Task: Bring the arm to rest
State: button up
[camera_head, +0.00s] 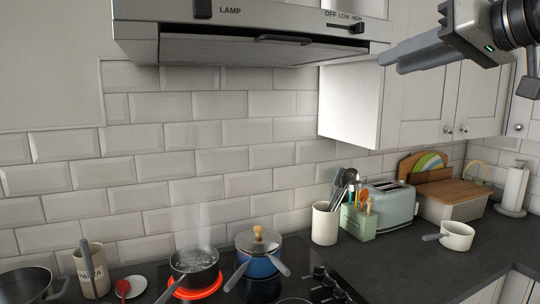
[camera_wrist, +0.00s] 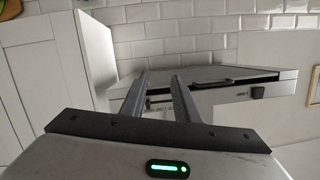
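My gripper (camera_head: 392,60) is raised high at the upper right of the head view, in front of the white wall cupboard (camera_head: 425,105). Its fingers point left, towards the range hood (camera_head: 240,45), and look clear of it. In the wrist view my gripper (camera_wrist: 160,78) shows two parallel fingers with a gap between them and nothing held. The hood (camera_wrist: 215,75) appears tilted beyond the fingertips, and the cupboard (camera_wrist: 50,70) is at the left.
Below, a steaming pot (camera_head: 194,265) stands on a glowing red burner, beside a blue lidded pot (camera_head: 258,262). The front right worktop is clear.

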jog(key=a+f+m+g+p, duration=0.1)
jog(key=a+f+g+p, duration=0.15)
jog(key=a+f, duration=0.65)
jog(key=s+f+g+h+p, duration=0.2)
jog(key=s+f, duration=0.6)
jog(key=f, duration=0.4)
jog(key=s+f+m+g+h+p, duration=0.1)
jog(key=s+f+g+h+p, duration=0.1)
jog(key=s+f+h, duration=0.3)
jog(key=s+f+g, duration=0.1)
jog(key=s+f, duration=0.3)
jog(key=f, duration=0.3)
jog(key=shift+s+d+f+g, duration=0.2)
jog(key=shift+d+g, duration=0.15)
jog(key=shift+d, duration=0.05)
